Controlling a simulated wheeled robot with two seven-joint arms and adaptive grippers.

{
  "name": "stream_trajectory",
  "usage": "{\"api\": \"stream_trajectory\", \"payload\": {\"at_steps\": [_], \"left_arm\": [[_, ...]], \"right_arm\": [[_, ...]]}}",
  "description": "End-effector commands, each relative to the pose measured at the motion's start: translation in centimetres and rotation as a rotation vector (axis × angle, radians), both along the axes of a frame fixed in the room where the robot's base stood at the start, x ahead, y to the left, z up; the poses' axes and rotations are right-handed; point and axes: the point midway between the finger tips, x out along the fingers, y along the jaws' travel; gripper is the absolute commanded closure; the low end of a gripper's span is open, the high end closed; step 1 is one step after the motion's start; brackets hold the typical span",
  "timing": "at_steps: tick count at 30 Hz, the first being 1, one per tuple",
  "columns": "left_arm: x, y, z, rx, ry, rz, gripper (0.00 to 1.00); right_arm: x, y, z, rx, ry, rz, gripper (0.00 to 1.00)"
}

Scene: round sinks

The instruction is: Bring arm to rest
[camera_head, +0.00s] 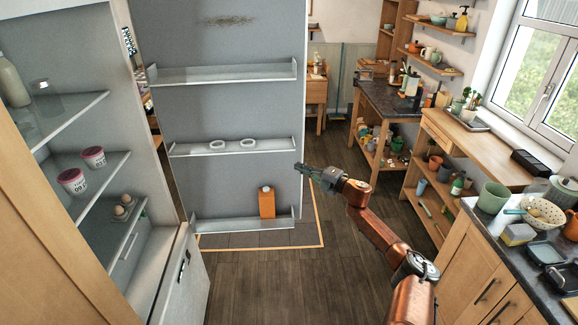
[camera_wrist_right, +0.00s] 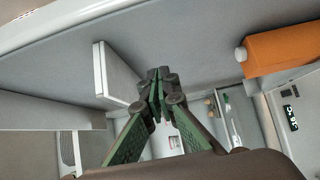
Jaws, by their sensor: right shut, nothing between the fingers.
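My right gripper (camera_head: 305,172) is shut and empty in the head view, at the end of my orange-brown arm. It is in front of the right edge of the open fridge door (camera_head: 240,110). In the right wrist view, its green-padded fingers (camera_wrist_right: 158,82) meet at the tips with nothing between them. An orange carton (camera_head: 267,202) stands on the lowest door shelf, below and left of the gripper. The carton also shows at the upper right of the wrist view (camera_wrist_right: 284,50). My left gripper is not in view.
The open fridge (camera_head: 75,160) at the left holds two pink-and-white tubs (camera_head: 82,172) and eggs (camera_head: 124,206). Two white rings (camera_head: 232,144) sit on the middle door shelf. A dark counter (camera_head: 500,228) with dishes is at the right. The dark wood floor (camera_head: 300,280) is clear.

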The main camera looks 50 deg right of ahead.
Motion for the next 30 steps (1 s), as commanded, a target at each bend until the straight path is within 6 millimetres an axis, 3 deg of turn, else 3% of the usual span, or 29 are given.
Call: {"api": "stream_trajectory", "payload": {"at_steps": [6, 14, 18, 20, 23, 30], "left_arm": [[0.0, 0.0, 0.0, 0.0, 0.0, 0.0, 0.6], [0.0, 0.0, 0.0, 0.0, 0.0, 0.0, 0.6], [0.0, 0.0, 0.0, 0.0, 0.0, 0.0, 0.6], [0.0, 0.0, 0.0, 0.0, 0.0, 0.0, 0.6], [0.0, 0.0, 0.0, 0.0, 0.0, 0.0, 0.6], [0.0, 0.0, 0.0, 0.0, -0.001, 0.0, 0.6]], "right_arm": [[-1.9, -1.2, 0.0, 0.0, 0.0, 0.0, 1.0], [-2.0, -1.3, 0.1, 0.0, -0.001, 0.003, 1.0], [-2.2, -1.6, -1.5, 0.02, 0.012, -0.012, 1.0], [-2.6, -1.9, -3.5, 0.049, 0.03, -0.033, 1.0], [-3.8, -2.8, -9.0, 0.123, 0.077, -0.09, 1.0], [-9.0, -3.2, -25.7, 0.337, 0.231, -0.271, 1.0]]}}
